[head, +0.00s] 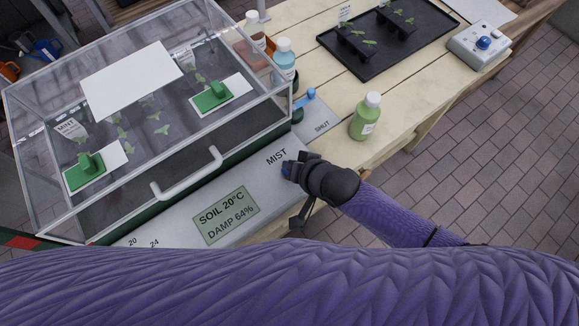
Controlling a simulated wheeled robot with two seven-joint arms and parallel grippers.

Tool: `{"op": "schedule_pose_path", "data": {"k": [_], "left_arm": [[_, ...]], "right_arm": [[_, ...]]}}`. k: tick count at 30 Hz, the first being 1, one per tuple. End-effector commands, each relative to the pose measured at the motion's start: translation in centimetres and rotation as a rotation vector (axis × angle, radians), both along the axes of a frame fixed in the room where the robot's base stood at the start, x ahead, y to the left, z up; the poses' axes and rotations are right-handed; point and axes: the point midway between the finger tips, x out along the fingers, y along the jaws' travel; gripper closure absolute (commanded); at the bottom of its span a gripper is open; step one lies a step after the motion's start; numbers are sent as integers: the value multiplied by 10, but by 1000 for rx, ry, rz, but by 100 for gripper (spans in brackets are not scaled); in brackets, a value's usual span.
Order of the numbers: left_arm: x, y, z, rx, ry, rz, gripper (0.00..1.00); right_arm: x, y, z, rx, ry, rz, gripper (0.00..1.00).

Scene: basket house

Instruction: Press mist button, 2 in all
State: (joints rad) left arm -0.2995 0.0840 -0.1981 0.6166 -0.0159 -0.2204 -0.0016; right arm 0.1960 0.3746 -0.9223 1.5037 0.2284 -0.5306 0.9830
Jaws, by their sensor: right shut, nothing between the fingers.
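The grey control panel (180,226) of the propagator runs along the front of the clear case. The printed word MIST (276,157) shows on it. A small blue part, seemingly the mist button (287,170), shows just right of the word, mostly hidden by my right gripper. My right gripper (291,171) is shut and empty, with its tips at the blue part; whether they touch it I cannot tell. A display (226,216) on the panel reads SOIL 20°C, DAMP 64%. My left gripper is not in view; a purple sleeve fills the bottom of the view.
The clear case (110,170) with a white handle holds seedlings and green clips. A blue lever (310,95) stands near the word SHUT. A green bottle (366,116), a blue bottle (284,60), a black seedling tray (385,65) and a box with a blue knob (480,45) stand on the wooden table.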

Motion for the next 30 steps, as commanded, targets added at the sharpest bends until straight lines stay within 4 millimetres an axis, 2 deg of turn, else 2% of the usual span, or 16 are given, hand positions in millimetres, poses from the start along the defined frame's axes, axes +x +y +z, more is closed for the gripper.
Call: {"op": "schedule_pose_path", "data": {"k": [13,30], "left_arm": [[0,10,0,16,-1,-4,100],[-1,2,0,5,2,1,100]], "right_arm": [[0,0,0,0,0,0,100],[0,0,0,0,0,0,100]]}}
